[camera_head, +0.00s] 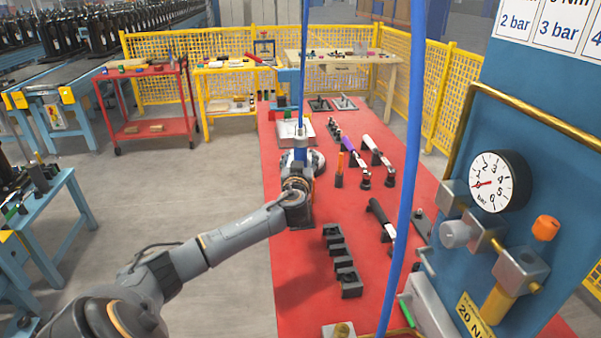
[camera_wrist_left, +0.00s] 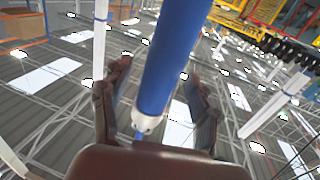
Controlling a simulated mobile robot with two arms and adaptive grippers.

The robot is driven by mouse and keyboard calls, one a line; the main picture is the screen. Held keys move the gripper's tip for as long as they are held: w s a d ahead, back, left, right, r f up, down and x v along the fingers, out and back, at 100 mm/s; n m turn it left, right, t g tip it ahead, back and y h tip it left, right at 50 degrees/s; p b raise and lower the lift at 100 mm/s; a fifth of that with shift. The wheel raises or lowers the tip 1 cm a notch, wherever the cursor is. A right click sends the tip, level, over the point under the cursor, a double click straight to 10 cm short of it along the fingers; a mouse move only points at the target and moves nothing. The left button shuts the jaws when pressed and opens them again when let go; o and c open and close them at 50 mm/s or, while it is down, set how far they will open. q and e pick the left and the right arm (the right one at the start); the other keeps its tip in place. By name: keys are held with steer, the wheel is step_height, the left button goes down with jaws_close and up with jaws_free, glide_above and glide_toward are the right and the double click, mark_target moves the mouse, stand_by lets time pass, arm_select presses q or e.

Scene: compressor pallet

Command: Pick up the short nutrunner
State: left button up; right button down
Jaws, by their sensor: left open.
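A slim blue tool (camera_head: 300,140) with a pale end hangs upright from a thin blue hose over the left part of the red table (camera_head: 300,285). It looks like a nutrunner, but I cannot confirm that it is the short one. My left gripper (camera_head: 298,168) is at its lower part. In the left wrist view the blue body (camera_wrist_left: 172,65) runs between the two dark fingers of my left gripper (camera_wrist_left: 160,98). The fingers are open, with a visible gap on each side. My right gripper is not in view.
Hand tools with purple (camera_head: 350,143) and black (camera_head: 380,214) handles lie on the red table. Dark blocks (camera_head: 345,270) stand in a row near the front. A thick blue hose (camera_head: 410,170) hangs right of centre, before the blue gauge panel (camera_head: 548,110).

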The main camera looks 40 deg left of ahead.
arm_select(q)
steer(key=shift+w+a, duration=0.3)
steer(key=shift+w, duration=0.1)
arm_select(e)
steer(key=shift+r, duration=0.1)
arm_select(q)
jaws_close()
steer(key=shift+r, duration=0.1)
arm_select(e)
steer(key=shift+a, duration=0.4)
arm_select(q)
steer(key=shift+r, duration=0.15)
